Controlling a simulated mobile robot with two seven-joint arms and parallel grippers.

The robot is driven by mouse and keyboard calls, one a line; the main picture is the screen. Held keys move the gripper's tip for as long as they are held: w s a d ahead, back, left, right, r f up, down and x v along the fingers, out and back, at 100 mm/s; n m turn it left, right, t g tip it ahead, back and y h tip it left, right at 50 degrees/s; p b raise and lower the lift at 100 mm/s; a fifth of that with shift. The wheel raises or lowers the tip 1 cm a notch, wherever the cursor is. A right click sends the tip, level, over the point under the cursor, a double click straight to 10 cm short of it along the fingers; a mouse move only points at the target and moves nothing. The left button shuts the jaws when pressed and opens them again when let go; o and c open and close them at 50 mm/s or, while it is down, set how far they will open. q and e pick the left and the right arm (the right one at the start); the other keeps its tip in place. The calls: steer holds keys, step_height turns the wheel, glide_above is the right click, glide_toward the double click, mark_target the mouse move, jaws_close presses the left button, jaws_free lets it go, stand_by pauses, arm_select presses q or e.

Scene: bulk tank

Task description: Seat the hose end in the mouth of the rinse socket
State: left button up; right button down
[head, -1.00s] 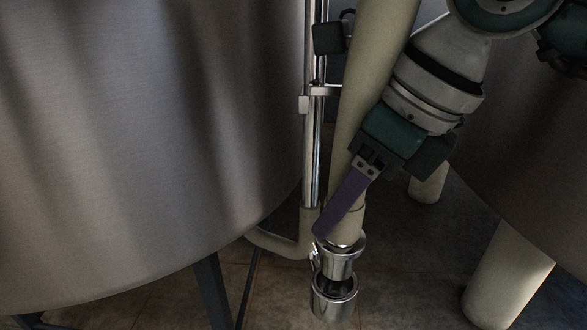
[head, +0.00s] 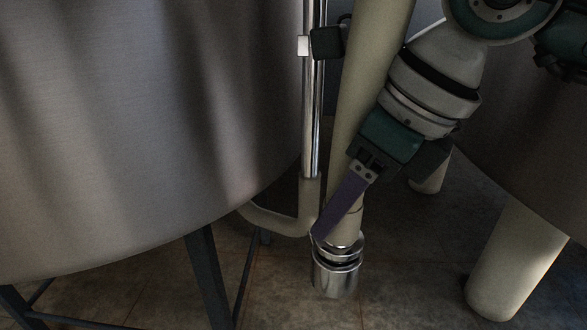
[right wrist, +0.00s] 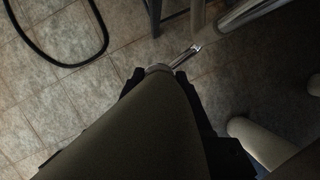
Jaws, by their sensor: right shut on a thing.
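The cream hose (head: 373,85) runs down from the top of the head view, slightly tilted. Its metal end (head: 346,246) is at the mouth of the shiny rinse socket (head: 336,282); the two overlap in the picture, and I cannot tell how deep the end sits. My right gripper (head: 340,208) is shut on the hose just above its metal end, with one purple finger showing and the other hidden. In the right wrist view the hose (right wrist: 140,130) fills the middle and hides most of the jaws. My left gripper is not in view.
A large steel tank (head: 150,120) takes up the left, on dark legs (head: 208,275). A steel pipe (head: 311,120) with a cream elbow (head: 290,226) runs beside the hose. A thick cream leg (head: 515,265) stands at the right. A black loop (right wrist: 75,62) lies on the floor.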

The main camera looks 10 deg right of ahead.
steer(key=shift+f, duration=0.3)
steer(key=shift+c, duration=1.3)
jaws_free()
steer(key=p+v, duration=0.3)
steer(key=v, duration=0.7)
